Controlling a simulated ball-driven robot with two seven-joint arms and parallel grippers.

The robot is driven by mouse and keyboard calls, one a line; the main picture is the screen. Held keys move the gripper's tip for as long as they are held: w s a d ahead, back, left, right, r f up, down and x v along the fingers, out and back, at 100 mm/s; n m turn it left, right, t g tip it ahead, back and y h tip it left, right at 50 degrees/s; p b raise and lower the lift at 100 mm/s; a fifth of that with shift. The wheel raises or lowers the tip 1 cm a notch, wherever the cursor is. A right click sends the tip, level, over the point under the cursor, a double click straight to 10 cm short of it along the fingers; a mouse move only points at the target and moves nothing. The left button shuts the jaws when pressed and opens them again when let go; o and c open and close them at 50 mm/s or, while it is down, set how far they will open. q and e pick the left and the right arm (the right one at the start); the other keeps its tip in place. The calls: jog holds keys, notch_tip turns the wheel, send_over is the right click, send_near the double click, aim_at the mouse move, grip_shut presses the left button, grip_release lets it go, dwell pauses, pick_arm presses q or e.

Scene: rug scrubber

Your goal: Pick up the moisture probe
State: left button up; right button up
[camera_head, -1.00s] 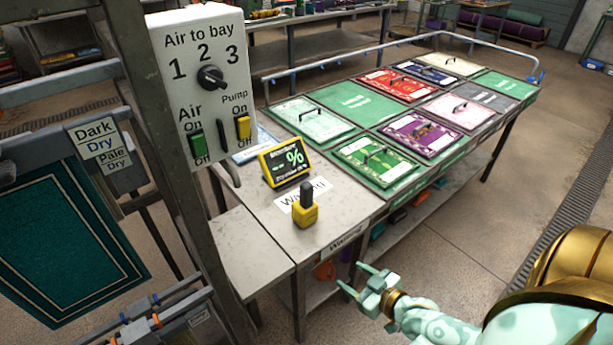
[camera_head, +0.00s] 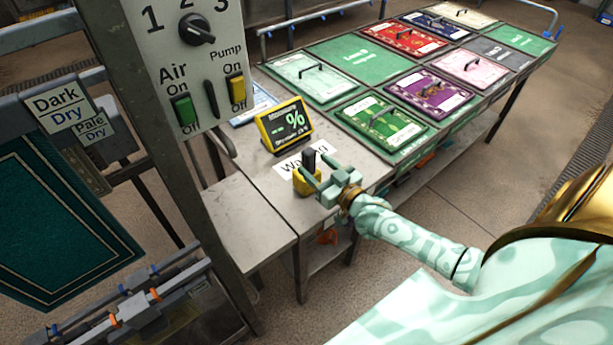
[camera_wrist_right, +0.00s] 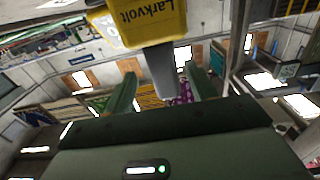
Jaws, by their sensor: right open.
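The moisture probe, with a yellow body (camera_head: 303,185) and a dark upright handle, stands on the metal bench near its front edge. My right gripper (camera_head: 312,164) reaches in from the right, open, with its fingers around the handle's sides. In the right wrist view the probe's yellow body (camera_wrist_right: 145,24), marked "Larkvolt", is at the top, and its grey handle shows between the two spread green fingers (camera_wrist_right: 163,88). There are visible gaps on both sides of the handle. My left gripper is out of view.
A yellow-framed moisture display (camera_head: 284,124) stands just behind the probe. A white label (camera_head: 292,164) lies partly hidden under it. A switch panel (camera_head: 190,60) on a post stands to the left. Handled rug samples (camera_head: 382,121) lie on the bench to the right.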

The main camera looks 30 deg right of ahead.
aim_at(303, 155)
jog(key=w, duration=0.2)
jog(key=w+b, duration=0.1)
jog(key=w+a, duration=0.1)
jog(key=w, duration=0.1)
jog(key=shift+w+r, duration=0.15)
jog(key=shift+w, duration=0.15)
grip_shut()
